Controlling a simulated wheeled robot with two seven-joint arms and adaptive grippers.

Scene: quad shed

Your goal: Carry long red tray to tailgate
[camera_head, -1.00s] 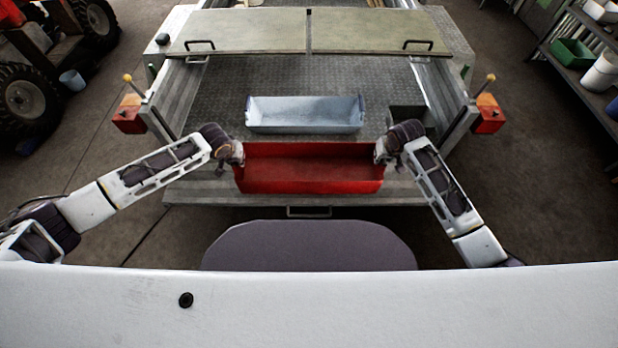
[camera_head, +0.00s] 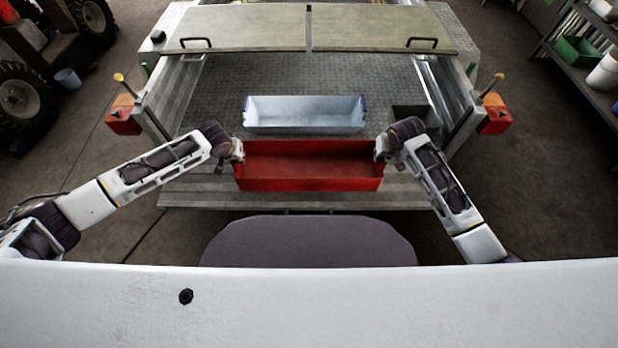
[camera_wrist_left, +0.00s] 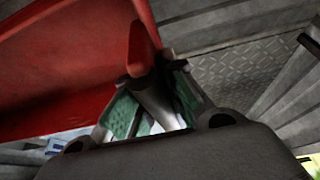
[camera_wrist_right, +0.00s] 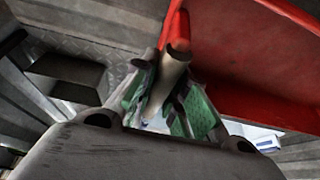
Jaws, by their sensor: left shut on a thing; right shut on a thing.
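The long red tray (camera_head: 310,182) is held between my two grippers in the head view, over or on the tailgate (camera_head: 290,200); I cannot tell whether it touches. My left gripper (camera_head: 236,152) is shut on the tray's left end. In the left wrist view the tray (camera_wrist_left: 60,60) is at upper left, its handle between the green-padded fingers (camera_wrist_left: 150,100). My right gripper (camera_head: 382,150) is shut on the right end. In the right wrist view the tray (camera_wrist_right: 255,50) is at upper right, its handle between the fingers (camera_wrist_right: 170,95).
A light blue-grey tray (camera_head: 305,127) lies on the metal bed just beyond the red tray. A dark square opening or box (camera_head: 412,118) is right of it. Lamp posts (camera_head: 124,115) (camera_head: 494,115) flank the bed. Shelving (camera_head: 590,75) stands at far right.

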